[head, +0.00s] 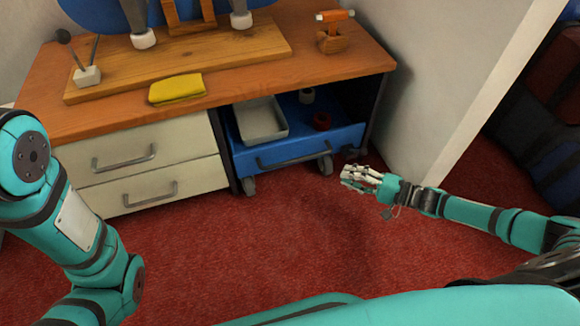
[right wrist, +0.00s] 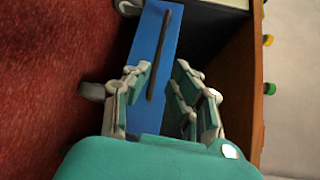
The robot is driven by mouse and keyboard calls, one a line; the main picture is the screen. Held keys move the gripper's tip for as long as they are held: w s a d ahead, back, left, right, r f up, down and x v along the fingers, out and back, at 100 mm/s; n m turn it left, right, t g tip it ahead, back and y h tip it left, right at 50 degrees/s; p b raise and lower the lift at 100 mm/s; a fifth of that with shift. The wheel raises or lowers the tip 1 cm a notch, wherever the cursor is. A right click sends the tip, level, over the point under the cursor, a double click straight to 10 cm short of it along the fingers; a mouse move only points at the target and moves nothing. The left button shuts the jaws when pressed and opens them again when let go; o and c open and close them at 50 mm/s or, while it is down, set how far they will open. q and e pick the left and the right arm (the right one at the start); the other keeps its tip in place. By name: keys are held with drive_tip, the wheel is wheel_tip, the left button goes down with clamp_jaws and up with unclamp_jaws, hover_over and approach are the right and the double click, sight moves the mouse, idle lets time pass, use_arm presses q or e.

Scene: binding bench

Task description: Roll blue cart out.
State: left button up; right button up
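The blue cart (head: 290,151) stands in the open bay under the bench, to the right of the drawers. It has a dark bar handle on its front and casters below. My right gripper (head: 352,178) is in front of the cart's right end, above the floor. In the right wrist view my right gripper (right wrist: 163,88) is open and empty, with the cart (right wrist: 150,50) and its dark handle beyond the fingers. My left gripper is out of view.
The wooden bench (head: 330,68) carries a yellow cloth (head: 177,89), an orange tool (head: 332,32) and a small pen holder (head: 87,76). White drawers (head: 150,165) are left of the cart. A pale wall panel (head: 440,100) stands at the right. The red carpet (head: 240,240) in front is clear.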

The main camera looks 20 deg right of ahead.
sight(294, 160)
drive_tip(key=shift+b+x, duration=4.7)
drive_tip(key=shift+x, duration=3.85)
drive_tip(key=shift+w, duration=0.1)
drive_tip(key=shift+c, duration=0.2)
clamp_jaws()
